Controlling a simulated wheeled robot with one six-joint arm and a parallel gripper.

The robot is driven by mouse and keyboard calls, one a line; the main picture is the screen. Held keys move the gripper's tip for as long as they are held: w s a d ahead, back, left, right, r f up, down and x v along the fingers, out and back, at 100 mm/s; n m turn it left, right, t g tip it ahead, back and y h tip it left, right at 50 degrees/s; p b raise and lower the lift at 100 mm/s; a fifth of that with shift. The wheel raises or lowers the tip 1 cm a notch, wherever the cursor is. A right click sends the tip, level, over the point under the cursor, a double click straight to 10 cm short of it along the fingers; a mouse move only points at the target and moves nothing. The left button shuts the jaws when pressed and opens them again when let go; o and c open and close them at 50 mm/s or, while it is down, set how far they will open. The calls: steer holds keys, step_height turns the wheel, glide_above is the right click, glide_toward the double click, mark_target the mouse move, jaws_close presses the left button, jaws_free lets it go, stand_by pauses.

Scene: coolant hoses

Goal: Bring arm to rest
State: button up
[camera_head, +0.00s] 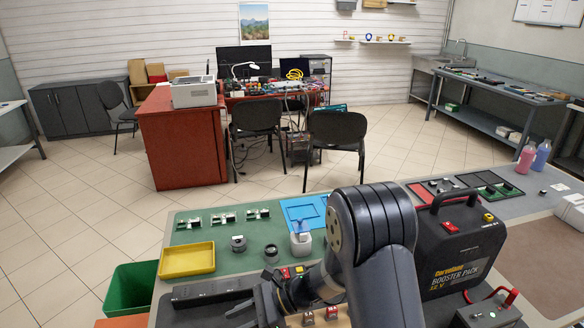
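My arm (372,225) rises at the lower middle, its dark upper link bent and standing in front of the workbench. My gripper (243,312) is low at the bottom edge, left of the arm, over the near side of the bench. Its fingers are small, dark and partly cut off, so I cannot tell whether they are open or shut. I see nothing clearly held in it. The arm hides part of the bench and of the blue tray (300,210).
A black booster pack (462,250) stands close right of my arm. A green bin (130,290) is at left. Open tiled floor lies beyond the bench.

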steer(key=shift+f, duration=2.25)
